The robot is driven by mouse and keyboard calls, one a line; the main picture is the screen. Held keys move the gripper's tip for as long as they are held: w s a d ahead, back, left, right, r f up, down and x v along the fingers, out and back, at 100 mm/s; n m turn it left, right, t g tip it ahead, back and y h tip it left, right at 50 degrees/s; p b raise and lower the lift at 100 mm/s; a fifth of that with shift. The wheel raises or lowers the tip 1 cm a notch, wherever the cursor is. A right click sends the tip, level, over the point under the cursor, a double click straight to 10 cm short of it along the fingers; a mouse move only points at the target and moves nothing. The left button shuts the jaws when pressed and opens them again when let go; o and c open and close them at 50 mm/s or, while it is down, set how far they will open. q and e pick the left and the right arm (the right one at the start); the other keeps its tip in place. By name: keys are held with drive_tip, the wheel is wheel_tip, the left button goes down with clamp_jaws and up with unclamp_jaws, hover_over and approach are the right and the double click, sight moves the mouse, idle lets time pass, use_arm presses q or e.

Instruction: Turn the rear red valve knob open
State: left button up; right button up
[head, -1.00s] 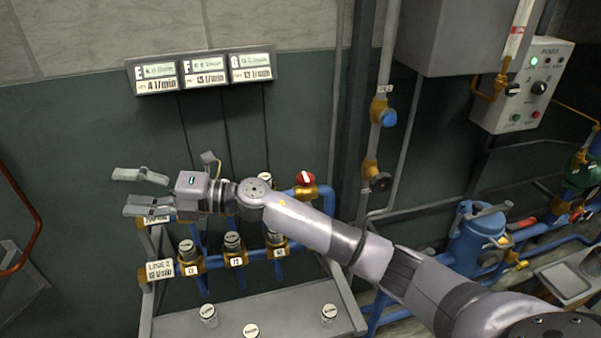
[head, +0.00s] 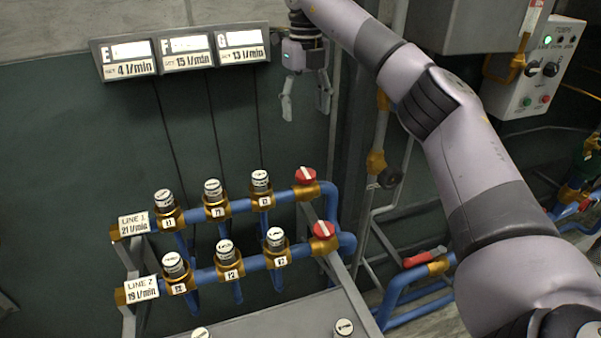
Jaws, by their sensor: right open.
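The rear red valve knob (head: 305,175) sits at the right end of the upper blue pipe, labelled LINE 1, on a brass body. It is red with a white bar across its top. A second red knob (head: 323,230) sits nearer, at the right end of the LINE 2 pipe. My right gripper (head: 306,112) is open and empty, fingers pointing down. In the picture it is above the rear knob and apart from it; the depth between them is hard to tell. My left gripper is out of view.
Several white-capped valves (head: 261,182) line both pipes left of the knobs. A flow display panel (head: 185,52) hangs on the wall. A grey bench (head: 290,315) stands in front. A vertical pipe with brass valves (head: 376,162) and a control box (head: 535,85) are to the right.

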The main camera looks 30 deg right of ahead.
hover_over(306, 173)
wheel_tip(306, 173, down, 5)
wheel_tip(306, 173, down, 12)
drive_tip(key=shift+r+p, duration=0.1)
drive_tip(key=shift+p, duration=0.65)
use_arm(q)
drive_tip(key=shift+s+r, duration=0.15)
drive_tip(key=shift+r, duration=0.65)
use_arm(e)
drive_tip(key=shift+s, duration=0.1)
drive_tip(key=shift+c, duration=0.4)
drive_tip(key=c, duration=1.1)
drive_tip(key=shift+o, duration=0.2)
